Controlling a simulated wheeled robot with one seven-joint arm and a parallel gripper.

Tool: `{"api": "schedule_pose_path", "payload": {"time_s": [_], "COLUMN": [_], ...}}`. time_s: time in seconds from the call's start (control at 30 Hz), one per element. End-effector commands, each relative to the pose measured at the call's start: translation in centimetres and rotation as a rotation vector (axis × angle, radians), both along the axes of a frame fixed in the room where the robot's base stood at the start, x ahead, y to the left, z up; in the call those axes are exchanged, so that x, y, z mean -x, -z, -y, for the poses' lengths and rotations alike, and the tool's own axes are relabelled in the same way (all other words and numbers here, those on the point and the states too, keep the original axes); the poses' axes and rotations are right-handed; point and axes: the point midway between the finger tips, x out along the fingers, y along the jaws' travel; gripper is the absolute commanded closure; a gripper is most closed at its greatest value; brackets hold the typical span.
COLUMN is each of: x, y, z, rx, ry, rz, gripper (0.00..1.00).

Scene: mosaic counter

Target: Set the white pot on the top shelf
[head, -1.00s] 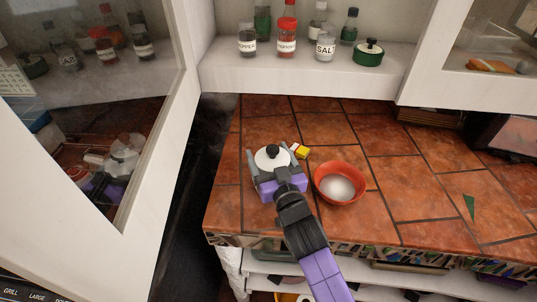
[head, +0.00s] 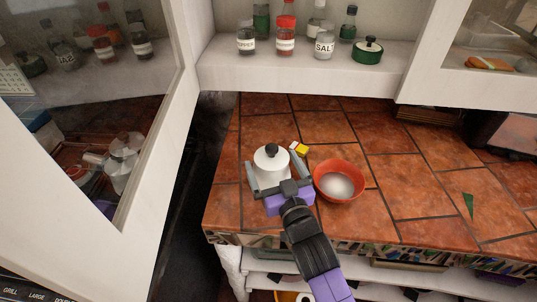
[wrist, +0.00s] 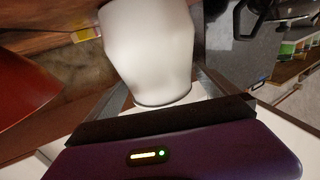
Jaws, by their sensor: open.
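The white pot (head: 270,168), with a black knob on its lid, stands upright on the tiled counter. My gripper (head: 278,172) is open, with one finger on each side of the pot. In the wrist view the pot (wrist: 150,55) fills the middle, between the fingers. I cannot tell whether either finger touches it. The shelf (head: 310,78) above the counter holds bottles and a small green pot (head: 368,51).
A red bowl (head: 339,181) stands close to the right of my gripper. A small yellow and white item (head: 300,149) lies just behind the pot. An open glass cabinet door (head: 95,130) stands at the left. The counter's right side is mostly clear.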

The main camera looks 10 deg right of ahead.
Motion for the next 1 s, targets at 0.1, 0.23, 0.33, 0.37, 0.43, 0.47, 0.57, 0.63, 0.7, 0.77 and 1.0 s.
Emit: {"api": "schedule_pose_path", "payload": {"time_s": [0.1,0.23,0.33,0.37,0.43,0.47,0.57,0.63,0.7,0.77,1.0], "x": [2.7,5.0,6.3,6.5,7.1,7.3,7.6,7.6,7.6,7.6,11.9], "y": [0.2,0.1,0.2,0.2,0.1,0.1,0.0,0.0,0.0,0.0,2.2], "z": [0.1,0.3,0.5,0.5,0.5,0.5,0.6,0.6,0.6,0.6,1.2], "rx": [-0.002,-0.001,-0.001,0.000,0.001,0.001,0.001,0.001,0.001,0.001,-0.011], "ry": [-0.001,-0.001,0.000,0.000,0.000,-0.001,-0.001,-0.001,-0.001,-0.001,0.005], "rz": [-0.002,-0.001,-0.001,-0.001,0.000,-0.001,0.000,0.000,0.000,0.000,-0.036], "gripper": [0.01,0.01,0.01,0.01,0.01,0.01,0.01,0.01,0.01,0.01,0.01]}}
